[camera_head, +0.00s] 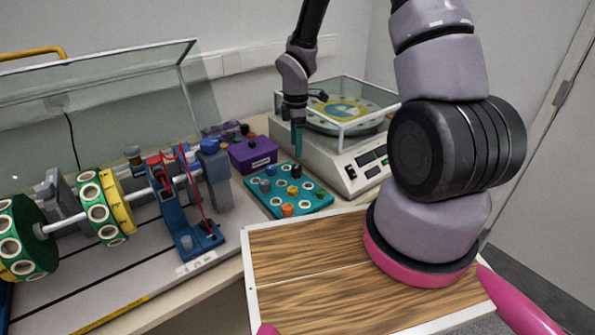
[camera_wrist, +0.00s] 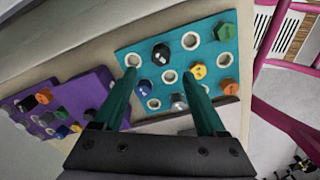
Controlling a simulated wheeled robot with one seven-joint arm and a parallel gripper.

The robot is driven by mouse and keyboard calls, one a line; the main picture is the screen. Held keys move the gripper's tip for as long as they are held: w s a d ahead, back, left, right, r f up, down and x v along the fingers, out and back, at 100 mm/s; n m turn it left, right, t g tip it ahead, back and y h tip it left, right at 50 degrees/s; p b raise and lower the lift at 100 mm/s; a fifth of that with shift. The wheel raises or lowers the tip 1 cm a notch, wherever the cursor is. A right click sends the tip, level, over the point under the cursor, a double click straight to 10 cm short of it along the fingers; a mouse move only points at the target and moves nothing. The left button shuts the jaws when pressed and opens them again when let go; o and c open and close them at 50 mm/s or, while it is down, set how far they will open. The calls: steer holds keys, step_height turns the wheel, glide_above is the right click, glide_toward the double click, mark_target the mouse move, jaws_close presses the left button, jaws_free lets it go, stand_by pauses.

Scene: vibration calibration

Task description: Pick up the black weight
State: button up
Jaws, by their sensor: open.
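The black weight (camera_head: 296,171) stands upright at the far side of the teal board (camera_head: 262,204). In the wrist view the black weight (camera_wrist: 161,52) sits on the teal board (camera_wrist: 205,50), beyond my fingertips and between their lines. My gripper (camera_head: 297,140) points down above the far side of the board in the head view. In the wrist view its teal fingers (camera_wrist: 159,80) are spread apart with nothing between them. From these views I cannot tell the exact height of the fingertips above the weight.
A purple box (camera_head: 253,154) stands behind left. A glass-covered machine (camera_head: 345,155) stands right, and a rotor rig (camera_head: 185,205) left.

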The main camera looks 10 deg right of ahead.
mark_target(296, 166)
step_height(296, 166, down, 10)
steer(key=shift+r, duration=0.2)
stand_by(0.3)
jaws_close()
